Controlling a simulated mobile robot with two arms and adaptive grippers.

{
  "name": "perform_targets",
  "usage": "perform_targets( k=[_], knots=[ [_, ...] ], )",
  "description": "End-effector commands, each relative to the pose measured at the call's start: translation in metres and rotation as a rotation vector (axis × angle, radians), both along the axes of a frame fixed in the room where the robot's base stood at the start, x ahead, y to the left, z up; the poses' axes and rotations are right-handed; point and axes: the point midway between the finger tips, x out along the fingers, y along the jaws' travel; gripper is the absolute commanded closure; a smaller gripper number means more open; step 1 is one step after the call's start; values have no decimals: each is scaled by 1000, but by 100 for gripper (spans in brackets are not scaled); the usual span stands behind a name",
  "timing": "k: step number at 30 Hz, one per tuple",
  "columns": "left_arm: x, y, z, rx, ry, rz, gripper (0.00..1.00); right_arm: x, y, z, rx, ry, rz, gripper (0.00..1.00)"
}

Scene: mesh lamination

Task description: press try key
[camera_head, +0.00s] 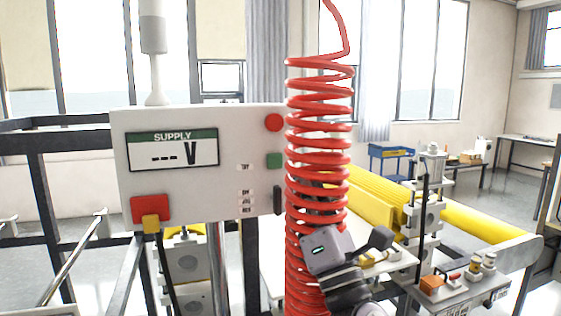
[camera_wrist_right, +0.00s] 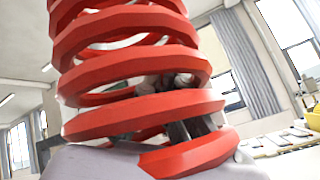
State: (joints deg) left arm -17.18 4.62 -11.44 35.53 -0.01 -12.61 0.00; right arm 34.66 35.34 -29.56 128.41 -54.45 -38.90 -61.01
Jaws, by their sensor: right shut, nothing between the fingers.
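The white control panel (camera_head: 205,205) faces me left of centre in the head view. Its display (camera_head: 172,151) reads "SUPPLY --- V". My left gripper is out of view.
The red coil hangs upright just right of the panel and across my right arm; whether they touch is unclear. A red block (camera_head: 150,208) is on the panel's lower left. Yellow rollers (camera_head: 375,198) and a small box with an orange part (camera_head: 432,284) stand to the right.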

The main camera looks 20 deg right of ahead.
Motion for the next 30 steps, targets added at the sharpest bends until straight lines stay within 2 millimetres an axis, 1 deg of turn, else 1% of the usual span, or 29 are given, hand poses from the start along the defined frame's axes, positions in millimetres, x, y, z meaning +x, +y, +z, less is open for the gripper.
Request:
perform_targets(
  k=[3,11,16,20,30],
  knots=[
    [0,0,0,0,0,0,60,-3,2,5,-19,-16,-7,100],
    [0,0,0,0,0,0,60,-3,2,5,-18,-16,-7,100],
    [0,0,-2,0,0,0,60,3,2,4,-16,-16,-8,100],
    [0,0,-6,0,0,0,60,17,2,3,-16,-16,-9,100],
    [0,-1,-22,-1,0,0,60,64,4,2,-15,-16,-7,100]
  ],
)
